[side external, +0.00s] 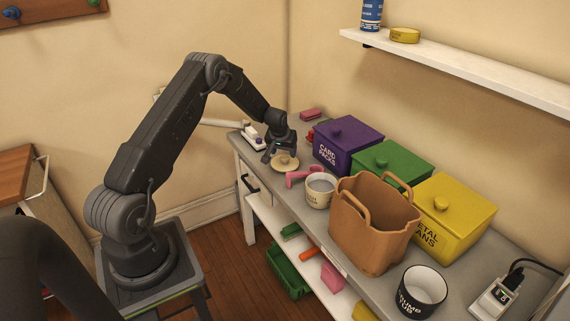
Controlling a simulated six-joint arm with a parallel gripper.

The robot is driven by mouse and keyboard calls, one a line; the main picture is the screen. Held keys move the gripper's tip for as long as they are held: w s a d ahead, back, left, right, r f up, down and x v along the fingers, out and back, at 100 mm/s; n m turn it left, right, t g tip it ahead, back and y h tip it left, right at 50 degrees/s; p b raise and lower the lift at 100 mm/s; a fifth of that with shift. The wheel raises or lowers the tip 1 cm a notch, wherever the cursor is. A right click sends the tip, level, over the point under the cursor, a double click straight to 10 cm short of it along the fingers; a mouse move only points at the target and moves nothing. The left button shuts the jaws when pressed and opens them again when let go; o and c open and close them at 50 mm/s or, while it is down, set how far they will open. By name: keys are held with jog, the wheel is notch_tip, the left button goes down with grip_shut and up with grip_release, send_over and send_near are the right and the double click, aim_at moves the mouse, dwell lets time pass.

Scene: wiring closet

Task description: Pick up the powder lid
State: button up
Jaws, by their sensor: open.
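A round tan lid with a small knob (285,163), which looks like the powder lid, lies on the grey counter near its far left end. My gripper (278,152) is open and points down, just behind and above this lid. Its fingers are close to the lid's far edge; I cannot tell if they touch it. Nothing shows between the fingers. A cream cup (319,195) with small, unreadable print stands on the counter to the right of the lid.
A pink tool (298,177) lies between lid and cup. Purple (345,143), green (392,163) and yellow (450,222) lidded boxes line the wall. A brown basket (372,240), black tub (420,292) and power strip (497,298) stand at right. A white shelf (470,72) hangs above.

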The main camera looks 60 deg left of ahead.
aim_at(285, 156)
jog(key=shift+x, duration=1.95)
jog(key=shift+s, duration=0.1)
jog(key=shift+c, duration=0.5)
jog(key=c, duration=1.1)
jog(key=shift+r, duration=0.2)
notch_tip(285, 156, up, 4)
jog(key=shift+r, duration=0.15)
jog(key=s+a+r, duration=0.5)
jog(key=s+r, duration=0.1)
jog(key=s, duration=0.4)
jog(key=w+d+r+m+h, duration=0.2)
jog(key=d+m, duration=0.3)
jog(key=d, duration=0.3)
jog(key=w+d+r+m+h, duration=0.2)
jog(key=w+d+m, duration=0.2)
jog(key=d, duration=0.5)
jog(key=w+d+r+m+h, duration=0.2)
jog(key=w+d+m, duration=0.2)
jog(key=d+m, duration=0.3)
jog(key=shift+d+m, duration=0.4)
jog(key=shift+d, duration=0.7)
